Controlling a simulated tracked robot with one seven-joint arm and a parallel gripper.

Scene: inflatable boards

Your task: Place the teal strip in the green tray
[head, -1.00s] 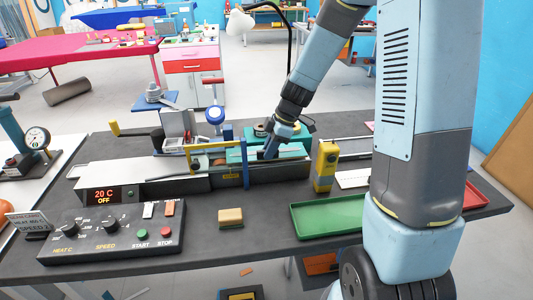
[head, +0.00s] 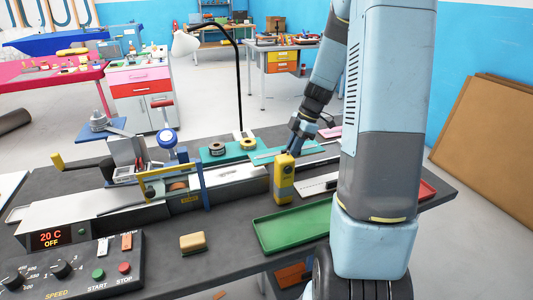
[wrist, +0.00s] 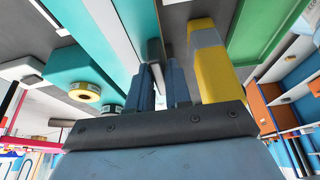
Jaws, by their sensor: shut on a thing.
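The teal strip (head: 314,149) is in my gripper (head: 294,148), above the back of the bench, just behind the yellow upright tool. The yellow tool hides part of the grip. In the wrist view a long teal band (wrist: 97,38) runs to the fingers of my gripper (wrist: 162,88), which are close together; the exact contact is hard to see. The green tray (head: 262,243) lies at the bench's front edge, in front of and below my gripper. It looks empty, and its right end is hidden by my arm. It also shows in the wrist view (wrist: 262,28).
The yellow upright tool (head: 284,180) stands between my gripper and the tray; it is close to the fingers in the wrist view (wrist: 210,62). A sealing machine (head: 120,207) fills the left. A sponge-like block (head: 193,242) lies in front. A red tray (head: 427,190) is at the right.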

